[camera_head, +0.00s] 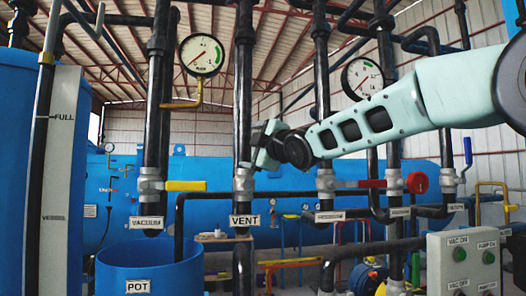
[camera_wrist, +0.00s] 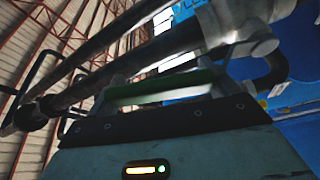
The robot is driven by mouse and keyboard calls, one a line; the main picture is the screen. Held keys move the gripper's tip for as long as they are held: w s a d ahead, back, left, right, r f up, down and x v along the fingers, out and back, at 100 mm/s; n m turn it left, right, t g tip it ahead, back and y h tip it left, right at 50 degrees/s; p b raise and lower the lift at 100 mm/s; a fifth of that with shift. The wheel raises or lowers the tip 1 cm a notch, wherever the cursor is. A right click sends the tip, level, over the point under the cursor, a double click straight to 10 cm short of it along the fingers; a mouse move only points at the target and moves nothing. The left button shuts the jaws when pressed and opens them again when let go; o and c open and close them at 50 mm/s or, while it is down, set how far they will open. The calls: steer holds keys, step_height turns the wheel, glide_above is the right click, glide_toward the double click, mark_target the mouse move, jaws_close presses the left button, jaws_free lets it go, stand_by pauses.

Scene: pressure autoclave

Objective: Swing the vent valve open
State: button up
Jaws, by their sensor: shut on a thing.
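The vent valve (camera_head: 243,184) is a grey metal body on a dark vertical pipe, above the white VENT label (camera_head: 244,220). My gripper (camera_head: 262,146) is beside that pipe, just above and to the right of the valve body. The valve's handle is hidden behind my gripper in the head view. In the wrist view, a green bar (camera_wrist: 165,90) lies across the front of my gripper, which appears shut on it; it looks like the valve handle. A grey valve body (camera_wrist: 235,32) shows at the upper right there. The exact finger contact is too dark to see.
The vacuum valve with a yellow handle (camera_head: 186,185) is to the left. A red-handled valve (camera_head: 372,183) is to the right. Pressure gauges (camera_head: 202,55) hang above. The blue pot (camera_head: 150,270) and a grey button box (camera_head: 463,262) stand lower down.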

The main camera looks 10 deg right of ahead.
steer(key=shift+a+n+g+p, duration=0.35)
steer(key=shift+a+n+g, duration=0.35)
steer(key=shift+a+n, duration=0.95)
steer(key=o, duration=1.1)
steer(key=b+v, duration=0.2)
steer(key=v, duration=1.5)
steer(key=shift+s+a, duration=0.1)
steer(key=shift+s, duration=0.15)
